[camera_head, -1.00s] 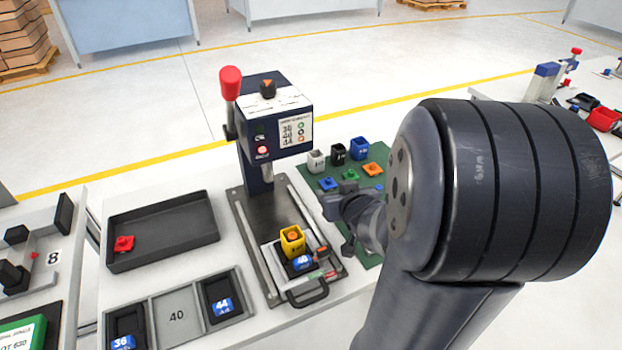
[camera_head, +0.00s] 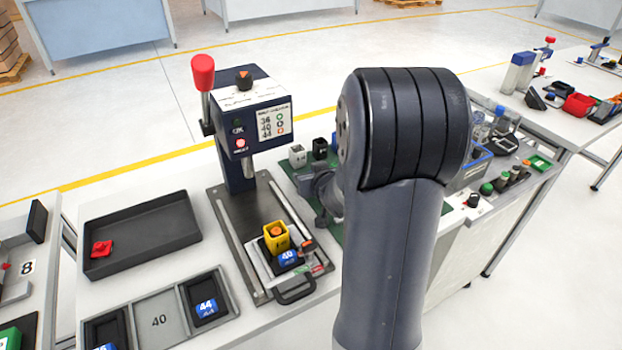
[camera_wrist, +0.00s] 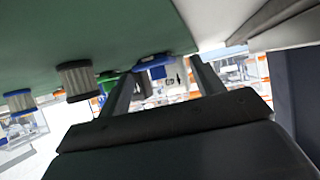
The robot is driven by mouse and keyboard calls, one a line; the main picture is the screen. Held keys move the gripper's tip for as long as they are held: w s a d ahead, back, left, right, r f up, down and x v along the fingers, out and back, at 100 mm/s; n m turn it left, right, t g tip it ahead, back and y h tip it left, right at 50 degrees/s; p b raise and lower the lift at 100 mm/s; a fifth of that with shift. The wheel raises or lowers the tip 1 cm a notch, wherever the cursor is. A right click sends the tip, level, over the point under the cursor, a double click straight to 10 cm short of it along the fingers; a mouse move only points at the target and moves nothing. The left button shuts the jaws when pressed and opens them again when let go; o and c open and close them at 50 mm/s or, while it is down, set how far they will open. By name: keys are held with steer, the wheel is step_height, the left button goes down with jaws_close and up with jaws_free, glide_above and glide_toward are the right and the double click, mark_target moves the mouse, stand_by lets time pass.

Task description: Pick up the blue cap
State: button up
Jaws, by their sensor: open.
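In the wrist view, which looks upside down, my gripper (camera_wrist: 160,74) is open, with its two fingers spread to either side. A blue cap (camera_wrist: 155,63) shows between the fingertips, beside the green mat; whether the fingers touch it cannot be told. A green piece (camera_wrist: 105,77) lies near the left finger, partly hidden. In the head view my arm hides the caps and the gripper's fingers.
A dark tray (camera_head: 145,232) holds a red piece (camera_head: 101,249).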

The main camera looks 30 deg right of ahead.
steer(key=c, duration=1.1)
steer(key=shift+o, duration=0.2)
step_height(320, 180, up, 28)
steer(key=p, duration=2)
steer(key=shift+f, duration=0.1)
steer(key=shift+s, duration=0.1)
